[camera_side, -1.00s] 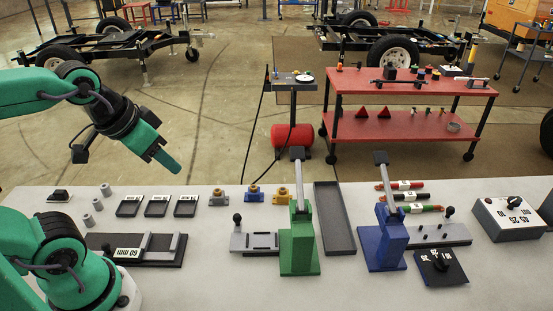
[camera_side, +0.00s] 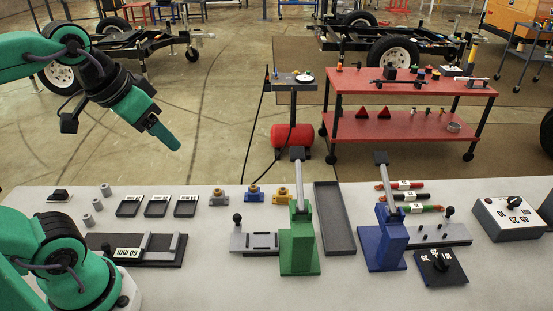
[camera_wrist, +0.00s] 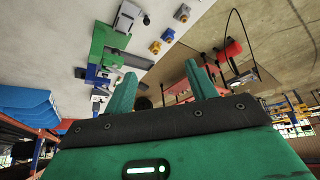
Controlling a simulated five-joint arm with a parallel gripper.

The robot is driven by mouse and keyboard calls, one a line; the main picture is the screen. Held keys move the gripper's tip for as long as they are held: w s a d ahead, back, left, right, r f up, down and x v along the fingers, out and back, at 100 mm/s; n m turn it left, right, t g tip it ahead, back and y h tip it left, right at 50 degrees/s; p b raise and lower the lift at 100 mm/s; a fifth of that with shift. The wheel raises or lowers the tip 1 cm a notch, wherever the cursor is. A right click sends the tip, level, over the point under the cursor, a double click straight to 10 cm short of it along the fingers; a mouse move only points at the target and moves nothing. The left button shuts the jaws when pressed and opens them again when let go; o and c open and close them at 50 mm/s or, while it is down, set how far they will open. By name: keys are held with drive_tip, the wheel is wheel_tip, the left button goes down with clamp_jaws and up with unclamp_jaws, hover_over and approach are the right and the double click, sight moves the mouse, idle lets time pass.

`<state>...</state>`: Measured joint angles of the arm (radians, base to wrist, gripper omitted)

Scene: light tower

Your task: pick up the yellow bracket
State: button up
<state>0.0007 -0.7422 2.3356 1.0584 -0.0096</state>
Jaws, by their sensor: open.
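The yellow bracket (camera_side: 282,195) stands on the grey bench, at the right end of a row of three brackets and just left of the green press. In the wrist view it appears as the lowest of the three small brackets (camera_wrist: 155,47). My gripper (camera_side: 172,142) is in the air at the left, above and behind the bench, well apart from the bracket. In the wrist view its two green fingers (camera_wrist: 163,85) are spread with nothing between them.
A blue bracket (camera_side: 254,193) and a grey bracket (camera_side: 219,198) stand left of the yellow one. The green press (camera_side: 299,240) rises close in front of it, with a dark long tray (camera_side: 334,220) to the right. Three small black trays (camera_side: 157,207) lie farther left.

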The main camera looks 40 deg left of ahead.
drive_tip(key=w+r+n+g, duration=0.1)
drive_tip(key=w+r+n, duration=0.1)
drive_tip(key=w+r, duration=0.35)
drive_tip(key=n+g, duration=0.5)
drive_tip(key=n, duration=0.1)
hover_over(283, 189)
wheel_tip(283, 189, down, 30)
drive_tip(key=shift+w+r, duration=0.1)
drive_tip(key=shift+r, duration=0.15)
idle(0.5)
drive_tip(key=shift+f, duration=0.15)
drive_tip(key=shift+s+f, duration=0.2)
drive_tip(key=shift+f, duration=2.25)
drive_tip(key=shift+c, duration=0.5)
